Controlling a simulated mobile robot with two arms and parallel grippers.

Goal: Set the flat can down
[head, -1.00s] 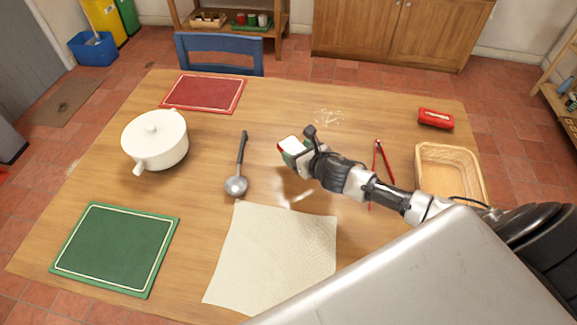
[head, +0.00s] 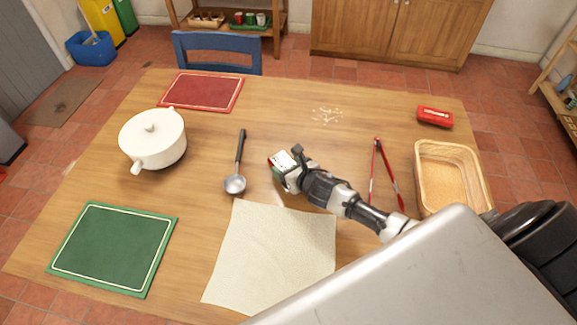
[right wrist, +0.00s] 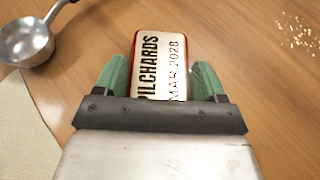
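The flat can (right wrist: 160,70), white-topped with red edges and the words "PILCHARDS" and "MAR 2028", sits between the green fingers of my right gripper (right wrist: 161,82). The fingers press on its two sides. In the head view the can (head: 281,161) shows at the tip of my right gripper (head: 287,168), over the middle of the wooden table (head: 300,110). I cannot tell whether its underside touches the wood. My left gripper is not in view.
A ladle (head: 236,182) lies left of the can and a cream cloth (head: 270,250) is in front. Red tongs (head: 373,172), a basket (head: 420,185) and a red tin (head: 436,117) are on the right. A white pot (head: 150,145), red mat (head: 202,91) and green mat (head: 112,248) are left.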

